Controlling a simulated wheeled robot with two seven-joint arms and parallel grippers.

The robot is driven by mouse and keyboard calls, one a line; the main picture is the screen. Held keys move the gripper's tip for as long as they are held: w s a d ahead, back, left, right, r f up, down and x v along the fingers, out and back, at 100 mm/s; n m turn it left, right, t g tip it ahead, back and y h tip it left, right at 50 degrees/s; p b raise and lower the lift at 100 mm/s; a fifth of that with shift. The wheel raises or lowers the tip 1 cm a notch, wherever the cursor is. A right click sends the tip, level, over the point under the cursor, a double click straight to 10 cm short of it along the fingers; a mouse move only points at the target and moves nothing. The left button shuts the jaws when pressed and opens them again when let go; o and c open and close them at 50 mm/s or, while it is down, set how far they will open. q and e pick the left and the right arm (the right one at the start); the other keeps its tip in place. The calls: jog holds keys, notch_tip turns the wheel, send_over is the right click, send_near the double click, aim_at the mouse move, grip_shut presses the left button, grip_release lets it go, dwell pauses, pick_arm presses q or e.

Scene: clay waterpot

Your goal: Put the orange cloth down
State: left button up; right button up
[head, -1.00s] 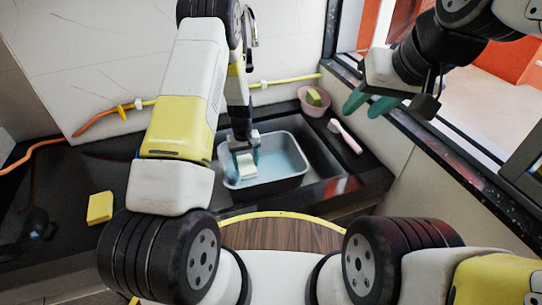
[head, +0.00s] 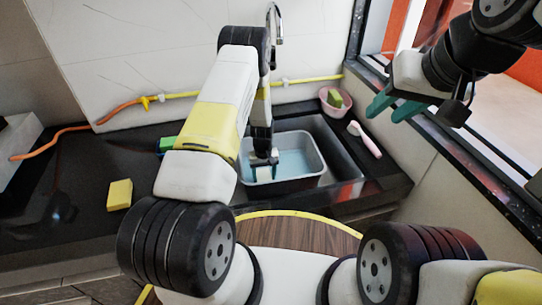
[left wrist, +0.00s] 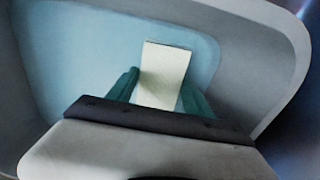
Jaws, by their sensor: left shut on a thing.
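I see no orange cloth in any view. My left gripper (head: 262,166) reaches down into the grey basin (head: 322,163), which holds pale blue water. In the left wrist view, the teal fingers of my left gripper (left wrist: 160,82) are shut on a pale cream block (left wrist: 165,62) that stands out between them. The basin's grey wall (left wrist: 278,55) surrounds it there. In the head view the gripper and arm largely hide the block. My right gripper (head: 394,107) is open and empty, up at the right by the window.
A yellow sponge (head: 120,194) lies on the dark counter at left. A green thing (head: 167,143) is partly behind my left arm. A pink bowl (head: 335,110) with a sponge and a pink-handled brush (head: 365,140) are right of the basin. A yellow-orange hose (head: 190,95) runs along the wall.

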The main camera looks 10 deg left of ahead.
pick_arm(q)
jog(key=o, duration=1.2)
jog(key=shift+f, duration=0.15)
notch_tip(320, 180, up, 12)
notch_tip(320, 180, up, 16)
jog(key=t+h, duration=0.1)
send_over(264, 178)
jog(key=s, duration=0.2)
jog(key=s+r+m+t, duration=0.2)
jog(key=s+r, duration=0.4)
jog(key=r, duration=0.7)
jog(key=s+r+t, duration=0.1)
jog(key=s+r, duration=0.2)
jog(key=s, duration=0.3)
jog(key=s+r+m+t, duration=0.1)
jog(key=s+r, duration=0.3)
jog(key=s, duration=0.3)
jog(key=s+a+r+m+t+h, duration=0.1)
jog(key=s+r, duration=0.3)
jog(key=s, duration=0.2)
jog(key=shift+s+r, duration=0.2)
jog(key=shift+s, duration=0.2)
